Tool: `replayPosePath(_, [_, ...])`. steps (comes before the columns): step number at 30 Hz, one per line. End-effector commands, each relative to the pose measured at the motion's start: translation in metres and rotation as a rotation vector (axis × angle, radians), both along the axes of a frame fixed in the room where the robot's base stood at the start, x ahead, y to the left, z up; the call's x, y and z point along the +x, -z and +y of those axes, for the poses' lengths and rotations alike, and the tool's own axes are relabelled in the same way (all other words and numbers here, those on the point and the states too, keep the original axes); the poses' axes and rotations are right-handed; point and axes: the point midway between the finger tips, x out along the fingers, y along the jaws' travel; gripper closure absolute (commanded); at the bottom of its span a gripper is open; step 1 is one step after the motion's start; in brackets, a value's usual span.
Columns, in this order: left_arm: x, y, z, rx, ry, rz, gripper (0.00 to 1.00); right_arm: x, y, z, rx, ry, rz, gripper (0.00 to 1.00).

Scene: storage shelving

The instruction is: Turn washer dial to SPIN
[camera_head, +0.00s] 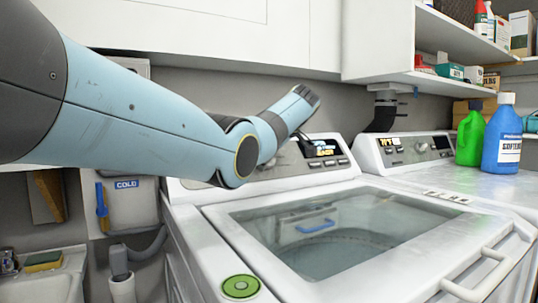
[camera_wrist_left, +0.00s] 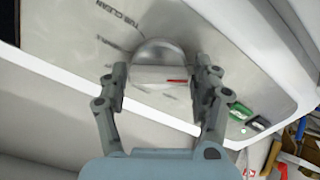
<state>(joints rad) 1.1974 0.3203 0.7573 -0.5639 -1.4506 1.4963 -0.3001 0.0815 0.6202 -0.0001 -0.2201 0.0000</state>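The washer (camera_head: 205,192) is the near white top-loader, with a lit display (camera_head: 325,147) on its control panel. In the left wrist view its dial (camera_wrist_left: 160,50) is a round silver knob with a white raised bar bearing a red mark. "TUB CLEAN" is printed at the panel's upper left; a SPIN label is not readable. My left gripper (camera_wrist_left: 160,85) is open, its fingers on either side of the bar, very close to its ends; contact cannot be told. In the head view my left arm hides the dial and gripper. My right gripper is not in view.
A second white machine (camera_head: 405,150) stands to the right, with a green bottle (camera_head: 469,140) and a blue bottle (camera_head: 500,145) on top. White cabinets (camera_head: 300,50) hang above. A sink with a sponge (camera_head: 43,261) is at lower left. Space above the glass lid (camera_head: 335,230) is clear.

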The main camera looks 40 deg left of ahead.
Motion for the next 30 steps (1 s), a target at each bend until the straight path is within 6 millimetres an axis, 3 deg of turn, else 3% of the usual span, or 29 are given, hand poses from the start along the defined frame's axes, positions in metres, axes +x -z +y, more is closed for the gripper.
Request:
replayPosePath(3, [0.000,-0.001,0.000,0.001,0.000,-0.001,0.21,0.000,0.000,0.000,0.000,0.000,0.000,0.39])
replayPosePath(14, [-0.001,-0.008,-0.006,0.002,0.002,-0.004,0.21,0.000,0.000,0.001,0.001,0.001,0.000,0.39])
replayPosePath(30, [-0.022,-0.076,-0.080,0.001,0.003,-0.003,0.21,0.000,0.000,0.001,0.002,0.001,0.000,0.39])
